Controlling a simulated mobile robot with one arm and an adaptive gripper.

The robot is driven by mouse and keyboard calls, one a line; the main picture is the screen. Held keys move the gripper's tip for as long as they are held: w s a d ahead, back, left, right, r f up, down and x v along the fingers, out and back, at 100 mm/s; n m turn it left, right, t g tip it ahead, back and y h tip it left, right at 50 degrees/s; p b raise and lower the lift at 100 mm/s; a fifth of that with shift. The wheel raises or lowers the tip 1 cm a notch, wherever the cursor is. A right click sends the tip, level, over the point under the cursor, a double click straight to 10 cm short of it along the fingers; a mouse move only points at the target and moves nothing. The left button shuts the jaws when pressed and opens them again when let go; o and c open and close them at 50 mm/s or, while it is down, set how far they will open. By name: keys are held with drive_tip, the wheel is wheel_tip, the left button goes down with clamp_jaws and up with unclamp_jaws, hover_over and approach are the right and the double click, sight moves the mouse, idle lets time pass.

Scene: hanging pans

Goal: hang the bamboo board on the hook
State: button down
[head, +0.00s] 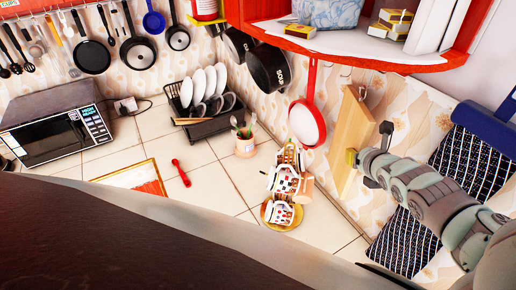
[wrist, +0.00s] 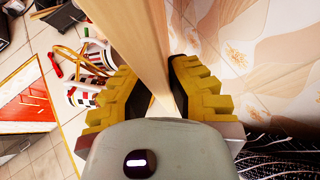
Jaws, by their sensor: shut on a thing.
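The bamboo board (head: 350,125) is a pale wooden slab, held upright close to the patterned wall at the right in the head view. My gripper (head: 353,158) is shut on its lower near edge. In the wrist view the board (wrist: 140,35) runs up between the yellow fingers of my gripper (wrist: 153,80), both pressed against its faces. A small metal hook (head: 347,72) shows on the wall by the board's top, under the red shelf. I cannot tell whether the board touches it.
A red-rimmed pan (head: 307,120) hangs just left of the board. The red shelf (head: 350,62) juts out above. Cups on a stand (head: 284,185) are below left, and dark patterned cloths (head: 470,160) hang to the right.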

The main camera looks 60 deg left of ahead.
idle(0.4)
drive_tip(key=c, duration=1)
unclamp_jaws()
drive_tip(key=shift+d, duration=0.1)
drive_tip(key=v, duration=0.7)
drive_tip(key=shift+s+r, duration=0.15)
drive_tip(key=shift+r, duration=0.05)
drive_tip(key=shift+d, duration=0.15)
